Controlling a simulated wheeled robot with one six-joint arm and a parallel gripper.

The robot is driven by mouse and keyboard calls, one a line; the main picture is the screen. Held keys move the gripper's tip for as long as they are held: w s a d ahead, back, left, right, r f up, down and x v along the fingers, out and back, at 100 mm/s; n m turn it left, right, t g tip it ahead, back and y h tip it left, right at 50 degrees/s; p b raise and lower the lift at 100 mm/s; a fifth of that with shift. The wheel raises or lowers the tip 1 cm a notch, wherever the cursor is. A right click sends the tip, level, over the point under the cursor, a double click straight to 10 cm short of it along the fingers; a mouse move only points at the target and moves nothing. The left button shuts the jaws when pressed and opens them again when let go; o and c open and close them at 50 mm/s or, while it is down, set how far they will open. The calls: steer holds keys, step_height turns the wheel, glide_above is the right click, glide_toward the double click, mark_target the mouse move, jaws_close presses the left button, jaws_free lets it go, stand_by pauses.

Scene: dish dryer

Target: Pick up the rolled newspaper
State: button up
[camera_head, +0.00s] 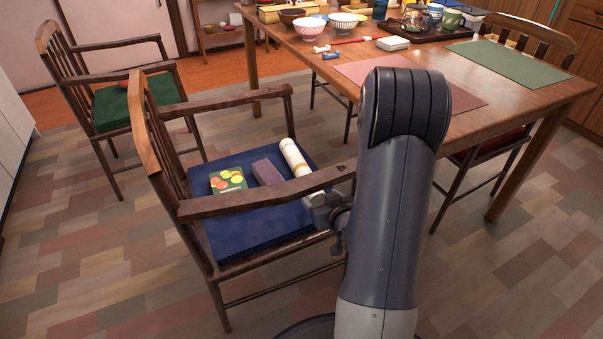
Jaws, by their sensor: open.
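A pale, rolled newspaper (294,158) lies on the blue seat cushion (232,226) of the near wooden chair, close to the chair's right armrest. My gripper (325,205) is at the right side of the chair, by the front end of that armrest, below and to the right of the roll.
A green box with fruit pictures (228,180) and a purple block (267,172) lie left of the roll. The chair's armrest (265,193) crosses in front. A wooden table (505,104) with dishes stands behind. Another chair (110,85) stands back left.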

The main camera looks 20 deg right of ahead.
mark_target(301, 170)
steer(key=shift+w+a+f, duration=0.1)
steer(key=shift+w+f, duration=0.05)
steer(key=shift+w, duration=0.45)
steer(key=shift+r+b+x, duration=0.2)
steer(key=shift+b+x, duration=0.95)
steer(key=shift+x, duration=1.45)
steer(key=shift+w, duration=0.1)
steer(key=shift+c, duration=0.4)
steer(key=c, duration=1.1)
